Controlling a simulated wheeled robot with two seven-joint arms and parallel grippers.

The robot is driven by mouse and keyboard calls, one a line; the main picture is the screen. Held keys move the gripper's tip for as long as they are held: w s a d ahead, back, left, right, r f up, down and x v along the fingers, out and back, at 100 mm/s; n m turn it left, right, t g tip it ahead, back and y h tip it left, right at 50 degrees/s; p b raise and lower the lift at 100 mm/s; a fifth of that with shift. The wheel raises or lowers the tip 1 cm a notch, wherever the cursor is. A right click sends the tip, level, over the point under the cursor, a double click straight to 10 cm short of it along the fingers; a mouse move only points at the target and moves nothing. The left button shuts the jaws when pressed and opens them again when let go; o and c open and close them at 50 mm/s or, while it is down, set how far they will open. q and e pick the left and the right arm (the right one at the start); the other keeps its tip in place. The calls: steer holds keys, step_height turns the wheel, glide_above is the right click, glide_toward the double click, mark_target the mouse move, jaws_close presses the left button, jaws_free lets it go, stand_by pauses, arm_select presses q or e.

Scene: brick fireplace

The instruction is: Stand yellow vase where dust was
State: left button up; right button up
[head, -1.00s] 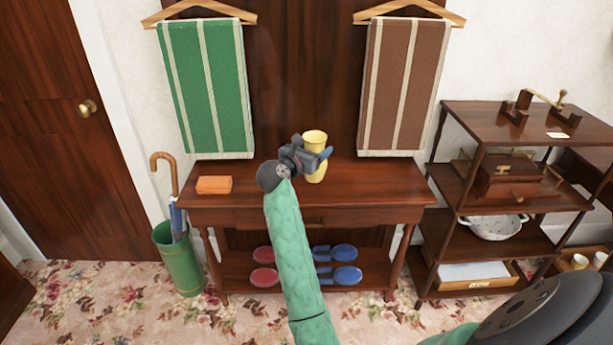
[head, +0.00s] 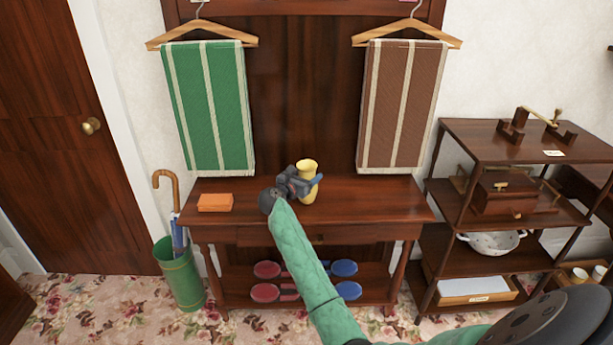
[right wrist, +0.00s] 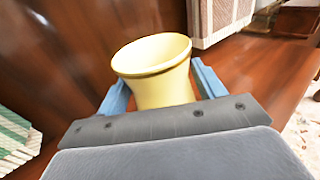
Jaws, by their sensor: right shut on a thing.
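The yellow vase (head: 308,170) is upright at the console table (head: 375,205), near the middle of its top. My right gripper (head: 309,184) is shut on the vase. In the right wrist view the vase (right wrist: 155,72) stands between the blue fingers, its flared open mouth toward the camera. I cannot tell whether its base touches the tabletop. No dust shows on the visible wood. My left gripper is not in view.
An orange block (head: 214,203) lies on the table's left end. A green towel (head: 208,105) and a brown towel (head: 402,105) hang behind. A shelf unit (head: 510,145) stands at right. An umbrella stand (head: 180,275) stands at left. The tabletop right of the vase is clear.

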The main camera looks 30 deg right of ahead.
steer(key=shift+f, duration=0.45)
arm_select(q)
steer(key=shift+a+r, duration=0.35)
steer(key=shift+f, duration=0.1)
arm_select(e)
steer(key=shift+f, duration=0.1)
steer(key=o, duration=1.2)
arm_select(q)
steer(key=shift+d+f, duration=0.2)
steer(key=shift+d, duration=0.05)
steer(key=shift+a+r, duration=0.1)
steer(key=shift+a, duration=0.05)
